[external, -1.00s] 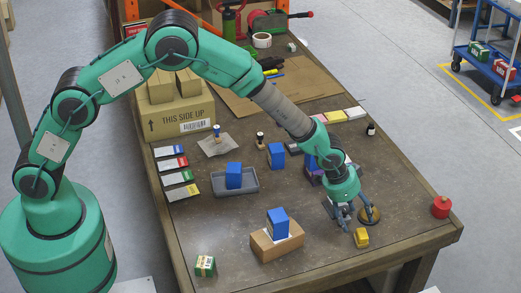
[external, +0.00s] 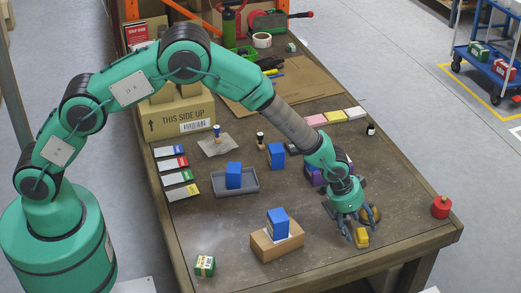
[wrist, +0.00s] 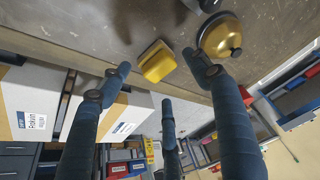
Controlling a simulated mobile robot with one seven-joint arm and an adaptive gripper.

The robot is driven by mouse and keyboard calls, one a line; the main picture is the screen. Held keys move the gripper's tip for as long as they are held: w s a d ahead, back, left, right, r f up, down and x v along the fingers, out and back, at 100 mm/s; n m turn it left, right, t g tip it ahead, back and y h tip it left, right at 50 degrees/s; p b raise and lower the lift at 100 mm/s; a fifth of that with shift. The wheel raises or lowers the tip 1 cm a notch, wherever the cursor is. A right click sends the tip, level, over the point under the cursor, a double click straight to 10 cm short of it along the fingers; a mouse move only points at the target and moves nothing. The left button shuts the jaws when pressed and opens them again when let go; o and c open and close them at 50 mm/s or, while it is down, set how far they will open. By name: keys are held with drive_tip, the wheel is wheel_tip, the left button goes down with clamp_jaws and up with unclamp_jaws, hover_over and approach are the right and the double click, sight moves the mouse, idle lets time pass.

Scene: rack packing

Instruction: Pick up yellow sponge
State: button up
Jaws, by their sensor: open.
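The yellow sponge (external: 362,238) lies on the workbench near its front right part. It also shows in the wrist view as a small yellow block (wrist: 158,62), above and between my spread fingers. My gripper (external: 356,229) is open and empty, low over the bench and just behind the sponge in the external view. In the wrist view my gripper (wrist: 160,72) has dark blue fingers apart, with none closed on the sponge. Contact between fingers and sponge cannot be told.
A brass bell (wrist: 221,37) stands close to the sponge, beside a finger. A red weight-like object (external: 440,207) stands to the right near the bench edge. A cardboard box (external: 264,247) with a blue box (external: 278,222) on it stands left. Bare bench lies between.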

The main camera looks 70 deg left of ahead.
sight(361, 233)
drive_tip(key=shift+b+x, duration=0.3)
drive_tip(key=shift+x, duration=1.7)
drive_tip(key=shift+d, duration=0.1)
drive_tip(key=c, duration=1.1)
